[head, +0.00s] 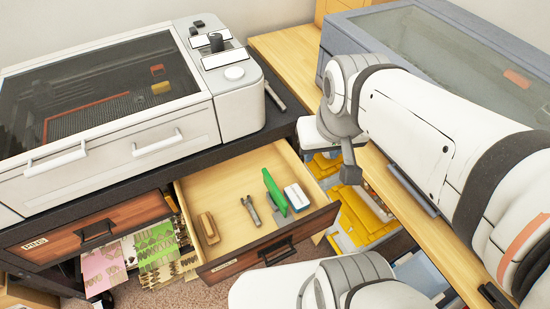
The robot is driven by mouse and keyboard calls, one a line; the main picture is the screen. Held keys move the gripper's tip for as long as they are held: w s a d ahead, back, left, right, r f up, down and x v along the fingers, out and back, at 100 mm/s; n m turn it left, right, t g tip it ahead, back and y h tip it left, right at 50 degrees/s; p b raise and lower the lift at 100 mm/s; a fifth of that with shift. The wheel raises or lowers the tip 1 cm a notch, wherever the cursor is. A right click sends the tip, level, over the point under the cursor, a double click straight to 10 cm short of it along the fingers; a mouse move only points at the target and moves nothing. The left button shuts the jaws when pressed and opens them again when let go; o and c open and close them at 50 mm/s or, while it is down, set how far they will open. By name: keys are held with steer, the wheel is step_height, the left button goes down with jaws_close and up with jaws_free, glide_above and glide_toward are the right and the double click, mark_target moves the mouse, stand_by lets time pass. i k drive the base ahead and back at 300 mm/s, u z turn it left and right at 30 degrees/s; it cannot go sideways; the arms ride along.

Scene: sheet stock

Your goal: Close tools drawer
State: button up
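A wooden drawer (222,258) is pulled out below the bench, with a dark front, a black handle and a small label I cannot read clearly. Inside lie a wooden block (209,228), a grey wrench-like tool (250,210), a green flat piece (274,190) and a white-and-blue block (297,197). My gripper (350,174) is to the right of the drawer, near its right side and apart from the handle. It points down; whether its fingers are open or shut cannot be told.
Left of it, a second drawer front (90,228) appears shut, with patterned sheets (150,250) below. A white machine with a dark lid (100,95) stands on the bench above. Yellow trays (362,222) lie right of the open drawer. A grey glass-topped machine (455,60) stands at the back right.

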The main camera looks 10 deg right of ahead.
mark_target(218, 190)
steer(key=k, duration=1.1)
steer(key=u, duration=0.35)
steer(key=i, duration=0.75)
steer(key=z, duration=1.5)
steer(key=k, duration=0.6)
steer(key=u, duration=0.55)
